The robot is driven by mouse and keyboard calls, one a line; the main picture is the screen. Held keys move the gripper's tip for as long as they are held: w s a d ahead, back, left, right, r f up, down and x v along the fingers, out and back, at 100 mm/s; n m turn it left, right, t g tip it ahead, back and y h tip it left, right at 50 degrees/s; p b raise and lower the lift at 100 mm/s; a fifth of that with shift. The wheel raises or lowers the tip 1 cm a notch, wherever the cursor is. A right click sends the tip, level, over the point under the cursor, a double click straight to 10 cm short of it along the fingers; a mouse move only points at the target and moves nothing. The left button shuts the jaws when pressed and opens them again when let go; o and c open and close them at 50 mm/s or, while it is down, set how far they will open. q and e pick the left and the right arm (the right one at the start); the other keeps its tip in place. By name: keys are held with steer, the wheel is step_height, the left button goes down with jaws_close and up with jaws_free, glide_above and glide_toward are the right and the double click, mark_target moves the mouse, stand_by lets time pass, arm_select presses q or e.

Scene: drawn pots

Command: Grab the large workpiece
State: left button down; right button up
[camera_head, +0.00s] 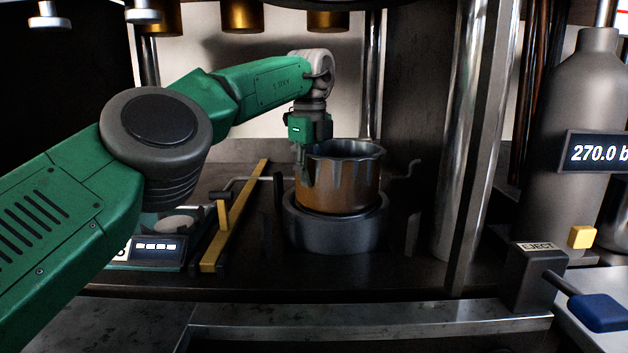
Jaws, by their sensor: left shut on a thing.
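The large workpiece (345,185) is a brown, copper-coloured pot with a dark, wavy rim. It sits upright on a round dark grey base (337,236) in the middle of the press. My left gripper (304,172) reaches down from above at the pot's left side and is shut on its wall near the rim. The fingertips are small and partly hidden against the pot. The inside of the pot is mostly hidden. My right gripper is not in view.
A yellow bar (235,215) stands left of the base. A small device with a display (156,247) is at the lower left. Steel columns (466,130) rise at the right. An EJECT box with a blue lever (598,311) and a grey cylinder (585,120) stand further right.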

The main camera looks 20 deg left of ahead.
mark_target(310, 159)
arm_select(q)
step_height(310, 159, up, 4)
steer(key=p, duration=0.2)
steer(key=shift+f+p, duration=0.2)
steer(key=shift+p, duration=0.2)
steer(key=s+b, duration=0.1)
steer(key=b, duration=0.1)
steer(key=f+b, duration=0.1)
steer(key=b, duration=0.1)
steer(key=s+b, duration=0.1)
steer(key=b, duration=0.2)
steer(key=shift+s+d+f, duration=0.15)
steer(key=shift+s+d, duration=0.15)
steer(key=shift+s, duration=0.05)
steer(key=s+d+b, duration=0.3)
steer(key=s+d, duration=0.1)
steer(key=s, duration=1.1)
steer(key=shift+d+r+b, duration=0.15)
steer(key=shift+r+b, duration=0.2)
steer(key=shift+b, duration=0.05)
